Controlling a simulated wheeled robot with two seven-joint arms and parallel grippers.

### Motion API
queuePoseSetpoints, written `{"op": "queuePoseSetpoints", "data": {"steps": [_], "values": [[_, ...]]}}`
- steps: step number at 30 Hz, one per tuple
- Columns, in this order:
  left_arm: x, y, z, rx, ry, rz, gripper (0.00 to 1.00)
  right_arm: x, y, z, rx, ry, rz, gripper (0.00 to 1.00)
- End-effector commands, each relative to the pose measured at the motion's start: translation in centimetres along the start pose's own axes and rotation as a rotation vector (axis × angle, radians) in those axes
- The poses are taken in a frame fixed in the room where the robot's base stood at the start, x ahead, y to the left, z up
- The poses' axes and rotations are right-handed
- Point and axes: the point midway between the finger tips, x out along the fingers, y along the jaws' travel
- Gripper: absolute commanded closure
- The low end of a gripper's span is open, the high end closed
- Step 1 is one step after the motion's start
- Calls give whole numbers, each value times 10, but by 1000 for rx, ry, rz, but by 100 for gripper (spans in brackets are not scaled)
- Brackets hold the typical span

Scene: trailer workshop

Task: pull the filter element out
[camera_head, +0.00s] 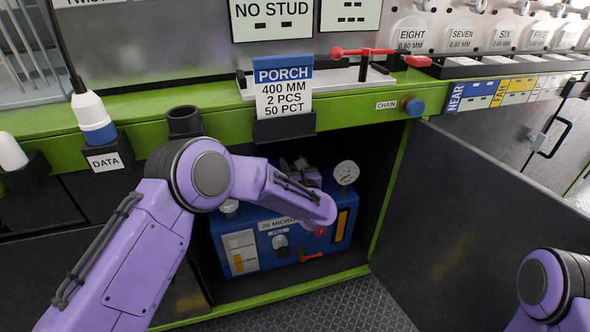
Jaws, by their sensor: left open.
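A blue filter unit (268,262) labelled "25 MICRO…" sits in the open cabinet under the green bench. Its front carries a gauge card, a knob and a red lever (310,257); a round white dial (346,172) stands at its upper right. My left arm reaches into the cabinet across the unit's top. My left gripper (299,170) shows small and dark behind my forearm, open, over the top of the unit. I cannot make out the filter element; the forearm hides much of that area. My right gripper is out of view; only part of my right arm shows at lower right.
The cabinet door (465,205) is swung open to the right. The green bench edge (350,117) runs above the opening, with the "PORCH" sign (283,88) in its holder. A bottle (92,115) stands in the "DATA" holder at left. Bare tread-plate floor (330,305) lies in front.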

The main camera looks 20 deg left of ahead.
Motion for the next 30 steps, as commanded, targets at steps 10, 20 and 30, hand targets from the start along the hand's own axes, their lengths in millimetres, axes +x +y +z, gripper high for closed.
{"op": "queuePoseSetpoints", "data": {"steps": [10,20,30], "values": [[0,0,0,1,0,0,100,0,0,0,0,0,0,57],[-1,0,1,1,-1,-1,100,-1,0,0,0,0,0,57],[-5,0,5,1,-1,-1,100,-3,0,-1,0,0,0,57]]}}
